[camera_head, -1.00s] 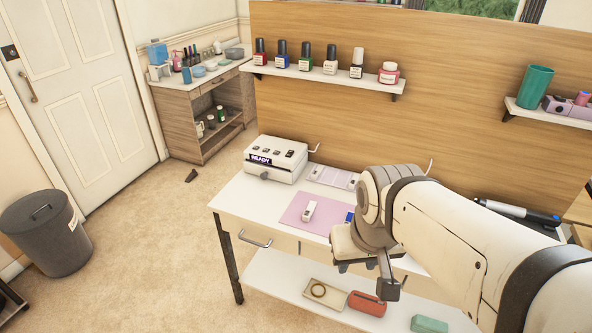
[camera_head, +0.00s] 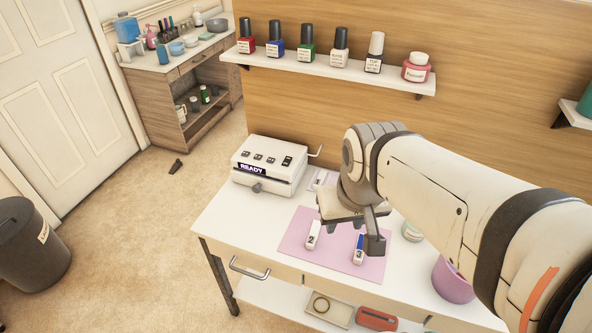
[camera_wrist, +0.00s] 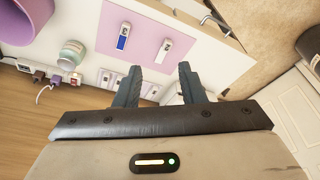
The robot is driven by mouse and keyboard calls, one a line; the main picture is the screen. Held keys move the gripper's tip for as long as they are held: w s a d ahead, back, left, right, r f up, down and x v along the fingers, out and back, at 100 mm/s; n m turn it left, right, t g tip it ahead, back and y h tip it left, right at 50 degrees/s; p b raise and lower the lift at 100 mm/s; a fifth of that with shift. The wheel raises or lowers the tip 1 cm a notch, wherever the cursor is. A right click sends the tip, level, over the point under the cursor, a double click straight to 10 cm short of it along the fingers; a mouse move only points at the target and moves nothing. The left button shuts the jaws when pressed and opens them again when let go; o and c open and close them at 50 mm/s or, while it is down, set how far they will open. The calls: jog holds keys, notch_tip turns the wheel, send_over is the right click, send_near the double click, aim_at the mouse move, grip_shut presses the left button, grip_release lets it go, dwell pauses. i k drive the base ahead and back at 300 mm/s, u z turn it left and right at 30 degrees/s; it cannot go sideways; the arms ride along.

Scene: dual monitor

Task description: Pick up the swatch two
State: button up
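A white swatch (camera_head: 313,235) with a dark mark that looks like a 2 lies on the pink mat (camera_head: 338,268) on the white table. A swatch with a blue part (camera_head: 359,249) lies to its right. In the wrist view the white swatch (camera_wrist: 163,50) and the blue one (camera_wrist: 123,38) lie on the mat (camera_wrist: 183,27), beyond my fingertips. My gripper (camera_wrist: 157,69) is open and empty, its fingers spread apart. In the head view my gripper (camera_head: 350,227) hangs above the mat, partly in front of its back part. The blue swatch's mark is too small to read surely.
A white device (camera_head: 270,165) reading READY stands at the table's back left. A purple container (camera_head: 453,280) and a small jar (camera_head: 412,231) are to the right. Several bottles stand on the wall shelf (camera_head: 330,68).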

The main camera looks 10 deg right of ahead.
aim_at(310, 243)
jog(key=z, duration=0.65)
jog(key=k, duration=1.15)
jog(key=u, duration=0.7)
jog(key=i, duration=1)
jog(key=u, duration=0.05)
